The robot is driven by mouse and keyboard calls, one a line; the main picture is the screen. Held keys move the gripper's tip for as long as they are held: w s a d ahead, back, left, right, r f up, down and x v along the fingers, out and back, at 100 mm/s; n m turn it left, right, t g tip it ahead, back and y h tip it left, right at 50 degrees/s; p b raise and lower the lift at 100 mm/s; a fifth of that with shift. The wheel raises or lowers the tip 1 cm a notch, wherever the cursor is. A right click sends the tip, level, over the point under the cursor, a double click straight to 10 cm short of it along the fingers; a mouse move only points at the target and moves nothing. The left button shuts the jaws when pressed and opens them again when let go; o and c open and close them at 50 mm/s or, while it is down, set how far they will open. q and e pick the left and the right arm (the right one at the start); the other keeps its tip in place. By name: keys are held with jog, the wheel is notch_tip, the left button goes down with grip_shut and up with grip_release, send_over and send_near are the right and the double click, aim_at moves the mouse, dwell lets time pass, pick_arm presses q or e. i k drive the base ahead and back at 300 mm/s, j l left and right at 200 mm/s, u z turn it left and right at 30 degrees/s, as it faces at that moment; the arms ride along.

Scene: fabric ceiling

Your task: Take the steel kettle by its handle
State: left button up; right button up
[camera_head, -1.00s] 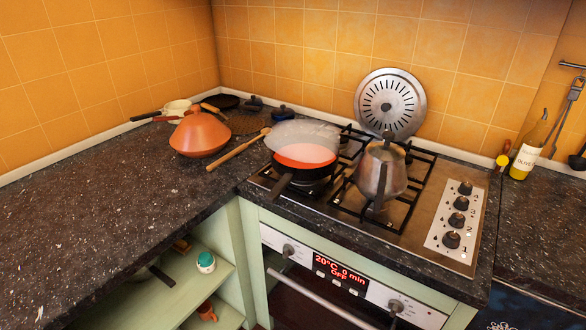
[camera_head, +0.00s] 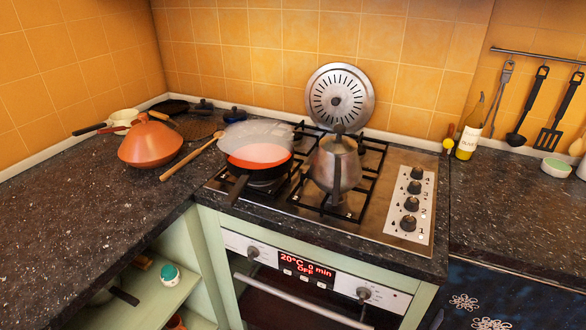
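The steel kettle (camera_head: 336,165) stands upright on the front right part of the gas hob, to the right of a red pan. Its body is shiny metal with a dark knob on top. A dark, narrow part, which may be its handle or spout, runs down its front side facing me. Neither of my grippers is in view.
A red pan (camera_head: 258,154) with a clear lid sits on the hob (camera_head: 378,215), its handle pointing toward me. A round metal disc (camera_head: 340,96) leans on the tiles behind. An orange tagine (camera_head: 150,146) and wooden spoon (camera_head: 190,157) lie left. An oil bottle (camera_head: 469,134) stands right.

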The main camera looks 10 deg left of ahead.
aim_at(337, 161)
jog(key=l+u, duration=0.35)
jog(key=l, duration=0.3)
jog(key=k+l+u, duration=0.1)
jog(key=l+u, duration=0.2)
jog(key=l, duration=0.3)
